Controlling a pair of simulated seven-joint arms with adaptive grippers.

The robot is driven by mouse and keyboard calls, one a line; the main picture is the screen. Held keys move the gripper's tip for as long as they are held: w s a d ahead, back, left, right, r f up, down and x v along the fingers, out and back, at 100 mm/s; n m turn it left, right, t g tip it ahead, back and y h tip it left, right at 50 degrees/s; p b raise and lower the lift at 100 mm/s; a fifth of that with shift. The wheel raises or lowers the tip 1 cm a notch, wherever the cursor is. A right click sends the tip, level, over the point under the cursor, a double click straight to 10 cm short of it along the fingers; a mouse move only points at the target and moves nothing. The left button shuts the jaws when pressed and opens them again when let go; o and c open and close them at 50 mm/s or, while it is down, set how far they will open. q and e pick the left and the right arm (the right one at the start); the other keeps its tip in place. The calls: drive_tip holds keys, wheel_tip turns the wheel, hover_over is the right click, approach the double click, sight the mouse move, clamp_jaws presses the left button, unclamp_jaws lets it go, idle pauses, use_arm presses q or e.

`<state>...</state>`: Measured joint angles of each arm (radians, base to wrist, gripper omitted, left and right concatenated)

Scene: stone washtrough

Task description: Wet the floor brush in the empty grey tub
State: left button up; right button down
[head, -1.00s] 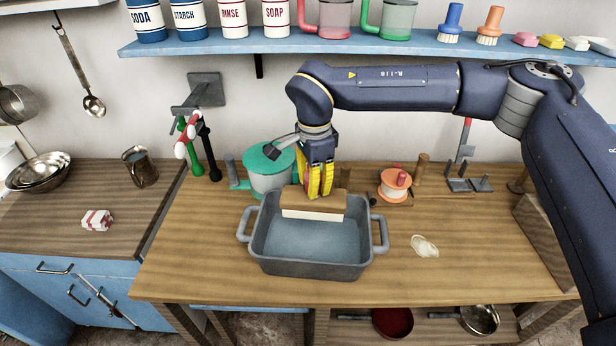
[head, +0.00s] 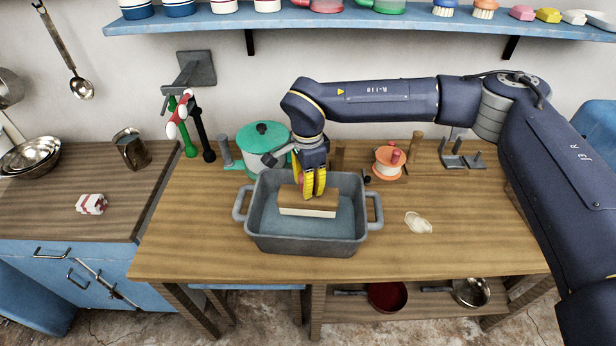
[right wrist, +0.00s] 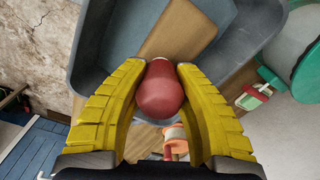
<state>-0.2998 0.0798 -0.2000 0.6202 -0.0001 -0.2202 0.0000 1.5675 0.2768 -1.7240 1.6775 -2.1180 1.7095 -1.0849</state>
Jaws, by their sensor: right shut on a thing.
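The floor brush (head: 322,207) is a wooden block with a pale lower part and a red knob handle (right wrist: 160,92). My right gripper (head: 313,192) has its yellow fingers shut around the knob, as the right wrist view (right wrist: 162,72) shows. The grey tub (head: 300,245), with two side handles, stands on the wooden table. The brush is held level over the tub's opening, seemingly within its rim. I cannot tell whether its underside touches anything. The tub's inside looks blue-grey; I cannot tell if it holds water. My left gripper is out of view.
A green-lidded pot (head: 262,140) stands close behind the tub. An orange spool-like item (head: 389,162) is behind on the right. A pale flat piece (head: 418,222) lies right of the tub. The table's front right is clear.

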sight(308, 204)
drive_tip(key=shift+f, duration=3.8)
drive_tip(key=shift+r, duration=6.85)
